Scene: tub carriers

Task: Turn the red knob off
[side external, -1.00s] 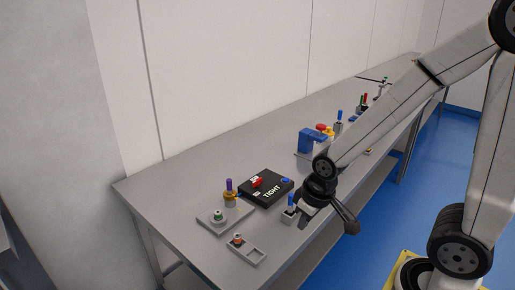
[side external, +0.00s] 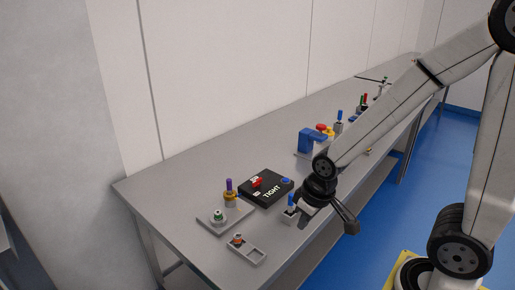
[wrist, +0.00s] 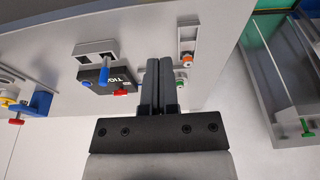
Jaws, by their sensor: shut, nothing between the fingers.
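The red knob (side external: 257,183) stands on top of a black box (side external: 272,196) with white lettering, towards the near end of the bench. In the wrist view the red knob (wrist: 120,93) shows at the lower edge of the black box (wrist: 125,76). Its on or off setting is too small to read. My gripper (wrist: 158,62) is shut and empty, with its two dark fingers side by side, right of the box and knob in the wrist view. It appears apart from both. In the side view my wrist is over the bench's front edge, right of the box; the fingertips are unclear.
A grey block with a blue peg (side external: 291,202) stands close to my wrist. A plate with a green-topped part (side external: 218,216) and a narrow grey tray (side external: 247,253) lie left of it. A blue clamp-like fixture (side external: 311,140) is farther along. Bare bench lies behind the box.

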